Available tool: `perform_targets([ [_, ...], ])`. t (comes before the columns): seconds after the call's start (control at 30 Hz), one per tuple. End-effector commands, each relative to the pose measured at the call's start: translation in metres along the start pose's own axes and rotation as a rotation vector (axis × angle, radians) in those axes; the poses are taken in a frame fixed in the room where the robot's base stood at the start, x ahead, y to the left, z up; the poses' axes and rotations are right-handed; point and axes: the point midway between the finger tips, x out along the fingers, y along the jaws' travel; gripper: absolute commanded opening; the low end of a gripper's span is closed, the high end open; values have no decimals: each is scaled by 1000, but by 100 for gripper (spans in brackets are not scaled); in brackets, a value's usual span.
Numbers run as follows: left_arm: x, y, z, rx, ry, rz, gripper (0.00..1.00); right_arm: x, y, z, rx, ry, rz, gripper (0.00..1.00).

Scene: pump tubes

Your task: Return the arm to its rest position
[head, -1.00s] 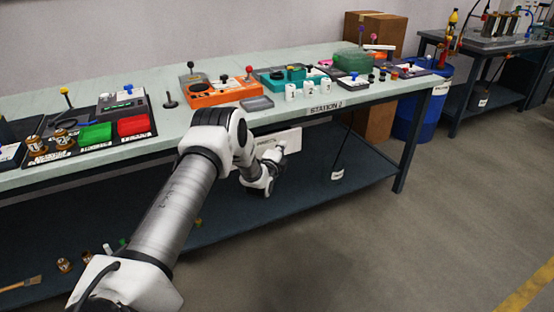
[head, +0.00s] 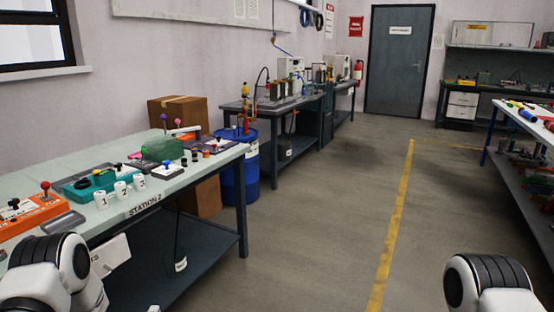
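My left arm (head: 48,268) shows at the lower left of the head view, in front of the near workbench. Its white and black joint and part of a link are in view; no gripper fingers show. My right arm (head: 490,285) shows at the lower right as a white and black joint over the floor. The hand ends of both arms are hidden or outside the picture, so neither gripper can be seen.
The Station 2 workbench (head: 212,166) at left bears an orange box (head: 38,212), a teal device (head: 90,184) and white numbered cups. A blue barrel (head: 237,180) and cardboard box (head: 178,108) stand beyond. Open floor with a yellow line (head: 397,215) lies ahead, another bench (head: 540,135) at right.

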Motion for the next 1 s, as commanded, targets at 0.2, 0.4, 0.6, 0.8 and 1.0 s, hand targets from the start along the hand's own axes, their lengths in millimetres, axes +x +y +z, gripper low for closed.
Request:
perform_targets([
  [0.2,-123,132,-86,-337,11,552,0,0,0,0,0,0,0,40],
  [0.4,-254,194,-93,-690,-305,945,0,0,0,0,0,0,0,40],
  [0.6,-343,210,-78,-1034,-767,1077,0,0,0,0,0,0,0,40],
  [0.8,-363,167,-78,-1211,-941,1031,0,-48,0,0,0,0,0,40],
  [1.0,-381,102,-80,-1210,-938,1030,0,-115,-1,0,0,0,0,40],
])
